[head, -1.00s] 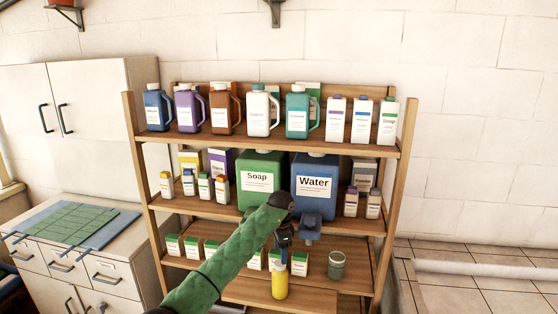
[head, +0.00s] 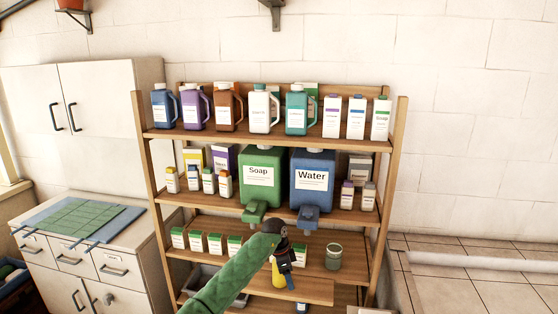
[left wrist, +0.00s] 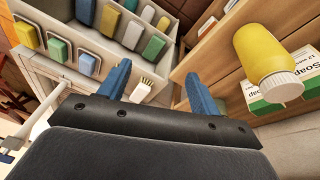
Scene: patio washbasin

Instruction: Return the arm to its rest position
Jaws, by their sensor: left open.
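My left arm, in a green quilted sleeve, reaches in from the bottom of the head view. Its gripper (head: 285,264) hangs low in front of the shelf. In the left wrist view the blue fingers (left wrist: 158,85) are spread with nothing held between them. A yellow bottle (head: 275,281) is partly hidden behind the gripper in the head view. In the left wrist view a yellow bottle with a white cap (left wrist: 263,53) lies to the right, outside the fingers. My right gripper is not in view.
The wooden shelf holds a green Soap dispenser (head: 262,175), a blue Water dispenser (head: 313,179), jugs, cartons and a green jar (head: 333,257). A white cabinet (head: 75,266) stands left. In the wrist view, a grey bin (left wrist: 165,40) holds coloured blocks, with a brush (left wrist: 146,86) beside it.

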